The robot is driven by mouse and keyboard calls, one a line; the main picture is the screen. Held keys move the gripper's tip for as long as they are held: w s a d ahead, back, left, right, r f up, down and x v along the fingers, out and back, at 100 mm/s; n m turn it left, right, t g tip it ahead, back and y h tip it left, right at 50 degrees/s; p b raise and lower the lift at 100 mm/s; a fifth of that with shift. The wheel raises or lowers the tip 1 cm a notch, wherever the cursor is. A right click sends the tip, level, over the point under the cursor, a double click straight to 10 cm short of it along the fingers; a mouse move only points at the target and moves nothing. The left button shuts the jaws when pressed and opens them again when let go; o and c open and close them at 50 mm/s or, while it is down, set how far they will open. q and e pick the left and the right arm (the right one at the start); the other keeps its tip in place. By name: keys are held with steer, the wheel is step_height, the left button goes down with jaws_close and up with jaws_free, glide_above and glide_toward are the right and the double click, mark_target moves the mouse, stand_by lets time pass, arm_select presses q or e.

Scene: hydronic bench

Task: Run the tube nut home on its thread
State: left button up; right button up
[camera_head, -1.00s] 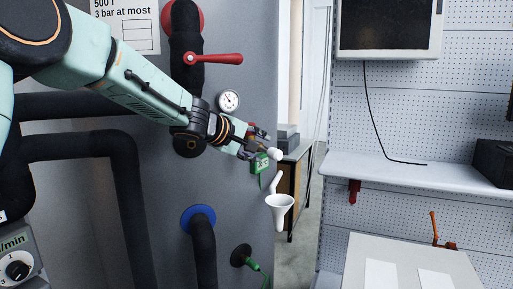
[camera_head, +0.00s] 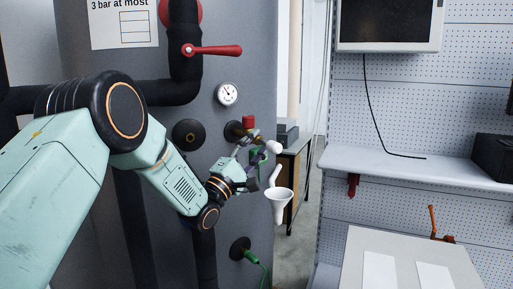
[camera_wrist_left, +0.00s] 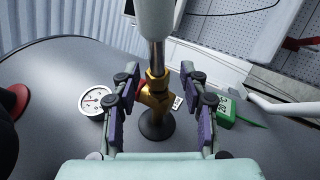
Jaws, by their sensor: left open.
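In the left wrist view, a brass tube nut (camera_wrist_left: 157,77) shows at the foot of a bright metal tube (camera_wrist_left: 156,54), above a brass valve body (camera_wrist_left: 154,98) on the grey tank. I cannot tell how far the nut sits on its thread. My left gripper (camera_wrist_left: 158,74) is open, with one finger either side of the nut and gaps on both sides. In the head view, my left gripper (camera_head: 253,164) is at the valve and partly hides it. My right gripper is in neither view.
A pressure gauge (camera_head: 228,94), a red lever (camera_head: 213,50) and a white funnel (camera_head: 279,203) are close by. A bench top (camera_head: 405,245) stands at the lower right.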

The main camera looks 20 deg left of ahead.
arm_select(q)
steer(key=shift+d+f+n+t, duration=0.15)
steer(key=shift+n+t, duration=0.2)
steer(key=shift+t, duration=0.2)
steer(key=shift+d+f+n+t, duration=0.15)
steer(key=shift+n+t, duration=0.2)
steer(key=shift+t, duration=0.2)
steer(key=shift+a+r+n+t+y, duration=0.15)
steer(key=shift+r+n+t+y, duration=0.05)
steer(key=shift+n+t+y, duration=0.25)
steer(key=shift+w+a+b, duration=0.15)
steer(key=shift+a+b, duration=0.1)
steer(key=shift+b, duration=0.15)
steer(key=shift+c, duration=0.4)
